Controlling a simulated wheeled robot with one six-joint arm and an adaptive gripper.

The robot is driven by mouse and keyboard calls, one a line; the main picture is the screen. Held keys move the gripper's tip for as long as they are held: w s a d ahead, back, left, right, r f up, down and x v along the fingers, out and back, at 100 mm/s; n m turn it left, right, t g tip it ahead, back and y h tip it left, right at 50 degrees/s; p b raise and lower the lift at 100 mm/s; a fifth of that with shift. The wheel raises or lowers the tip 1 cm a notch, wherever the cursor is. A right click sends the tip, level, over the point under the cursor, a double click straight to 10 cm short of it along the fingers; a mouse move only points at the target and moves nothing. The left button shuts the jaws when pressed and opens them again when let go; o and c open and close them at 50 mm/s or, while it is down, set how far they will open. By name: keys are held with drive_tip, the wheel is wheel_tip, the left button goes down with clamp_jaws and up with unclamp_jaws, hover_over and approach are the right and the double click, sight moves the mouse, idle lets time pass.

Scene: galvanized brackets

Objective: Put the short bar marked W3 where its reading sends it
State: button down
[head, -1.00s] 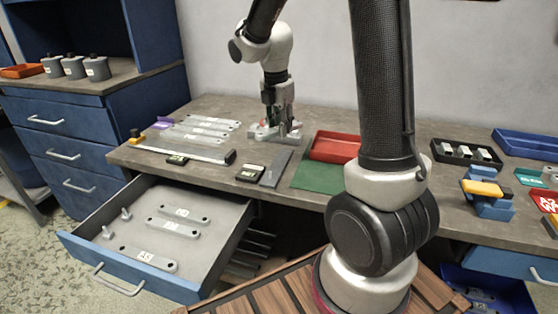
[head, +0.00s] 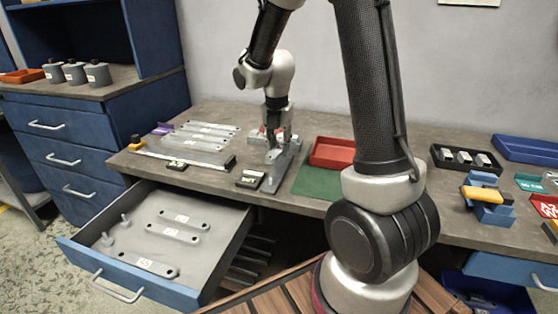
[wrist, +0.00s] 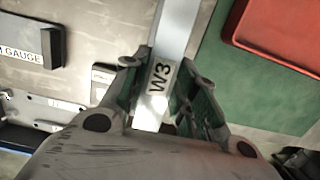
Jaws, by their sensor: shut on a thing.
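The short bar marked W3 (wrist: 158,82) is a plain grey metal strip with a pale label, seen close up in the wrist view. My gripper (wrist: 162,98) is shut on it, one finger on each side of the label. In the head view, my gripper (head: 277,136) points down over the bench, and the bar (head: 284,163) slants below it, left of the green mat. I cannot tell whether the bar is clear of the bench top. Its far end runs out of the wrist view.
A red tray (head: 332,152) stands by the green mat (head: 318,183). Several grey bars (head: 205,133) lie at the bench's left. A black gauge block (head: 250,179) sits near the front edge. The open drawer (head: 137,262) holds labelled bars and pegs. A black slotted holder (head: 466,158) stands right.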

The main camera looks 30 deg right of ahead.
sight(279, 169)
wheel_tip(279, 169, down, 5)
drive_tip(key=shift+r, duration=0.1)
idle(0.3)
drive_tip(key=shift+f, duration=0.25)
drive_tip(key=c, duration=1.1)
unclamp_jaws()
